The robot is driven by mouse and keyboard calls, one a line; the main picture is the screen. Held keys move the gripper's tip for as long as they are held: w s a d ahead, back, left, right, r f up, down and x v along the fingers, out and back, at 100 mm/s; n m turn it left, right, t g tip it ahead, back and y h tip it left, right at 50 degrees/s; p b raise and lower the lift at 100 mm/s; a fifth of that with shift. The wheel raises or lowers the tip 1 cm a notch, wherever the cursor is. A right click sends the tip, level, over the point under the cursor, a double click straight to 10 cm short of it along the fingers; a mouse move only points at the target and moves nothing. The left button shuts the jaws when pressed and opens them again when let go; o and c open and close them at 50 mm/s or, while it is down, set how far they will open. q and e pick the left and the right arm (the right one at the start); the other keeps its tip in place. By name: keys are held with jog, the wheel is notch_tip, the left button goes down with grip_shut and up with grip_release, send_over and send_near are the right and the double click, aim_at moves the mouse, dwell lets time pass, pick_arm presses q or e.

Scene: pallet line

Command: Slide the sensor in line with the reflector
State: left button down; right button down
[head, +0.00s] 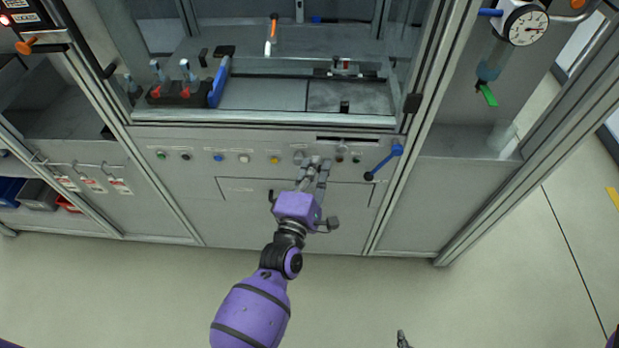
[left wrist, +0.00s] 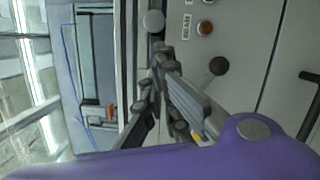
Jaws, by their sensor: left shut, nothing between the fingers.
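A small dark block with a red and light part, which may be the sensor (head: 344,66), sits on a dark rail (head: 322,73) at the back of the bench. I cannot tell which part is the reflector; a small black block (head: 344,106) stands in front of the rail on the deck. My left gripper (head: 313,162) is shut and empty, in front of the panel below the deck, apart from the rail. Its fingers also show in the left wrist view (left wrist: 160,62). What seems to be a tip of my right gripper (head: 403,340) shows at the bottom edge; its jaws are unclear.
A row of coloured buttons (head: 218,157) and a blue-handled lever (head: 384,161) are on the panel near my left gripper. A black block with red parts (head: 184,93) and a blue bar (head: 219,83) stand on the deck's left. A metal post (head: 424,110) bounds the right side.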

pick_arm(q)
jog(key=x, duration=0.3)
jog(key=shift+w, duration=0.15)
jog(key=shift+d, duration=0.1)
jog(key=shift+d+r, duration=0.1)
jog(key=shift+d, duration=0.75)
jog(key=shift+a, duration=0.1)
